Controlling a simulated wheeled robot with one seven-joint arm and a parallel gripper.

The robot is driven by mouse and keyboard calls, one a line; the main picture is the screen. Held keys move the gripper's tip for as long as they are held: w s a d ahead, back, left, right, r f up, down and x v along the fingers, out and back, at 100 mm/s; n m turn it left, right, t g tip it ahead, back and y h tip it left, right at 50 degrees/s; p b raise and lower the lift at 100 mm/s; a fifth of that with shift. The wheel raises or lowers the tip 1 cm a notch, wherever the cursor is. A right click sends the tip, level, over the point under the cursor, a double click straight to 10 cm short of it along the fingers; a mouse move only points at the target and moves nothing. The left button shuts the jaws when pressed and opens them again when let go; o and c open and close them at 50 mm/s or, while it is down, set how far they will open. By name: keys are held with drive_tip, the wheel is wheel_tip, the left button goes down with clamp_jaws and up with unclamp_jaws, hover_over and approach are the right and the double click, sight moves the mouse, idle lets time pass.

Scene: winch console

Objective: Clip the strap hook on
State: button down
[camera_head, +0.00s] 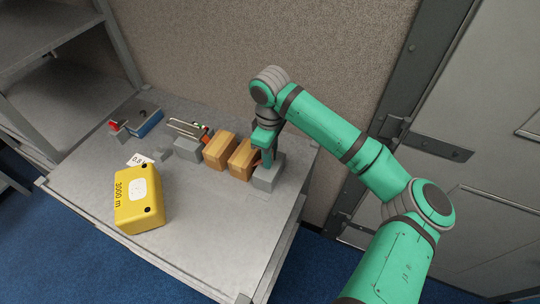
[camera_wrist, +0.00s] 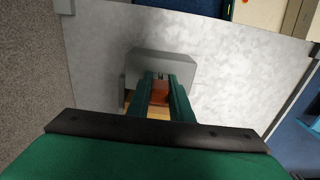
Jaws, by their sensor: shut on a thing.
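My gripper (camera_head: 266,152) points down at the right end of the worktop, above and beside a small grey block (camera_head: 268,178). In the wrist view its fingers (camera_wrist: 161,85) are shut on a small orange-red piece (camera_wrist: 160,92). I cannot tell for sure whether this is the strap hook; the fingers hide most of it. The grey block (camera_wrist: 165,62) shows just beyond the fingertips, and I cannot tell whether the held piece touches it. No strap is clearly visible.
Two wooden blocks (camera_head: 220,150) stand left of my gripper. Further left are another grey block (camera_head: 187,149) and a blue box (camera_head: 146,122). A yellow case (camera_head: 139,198) sits at the front left. The worktop (camera_head: 215,225) is clear at front right; a wall stands behind.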

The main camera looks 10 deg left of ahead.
drive_tip(key=c, duration=1.5)
unclamp_jaws()
wheel_tip(320, 180, up, 11)
drive_tip(key=shift+a+f, duration=0.1)
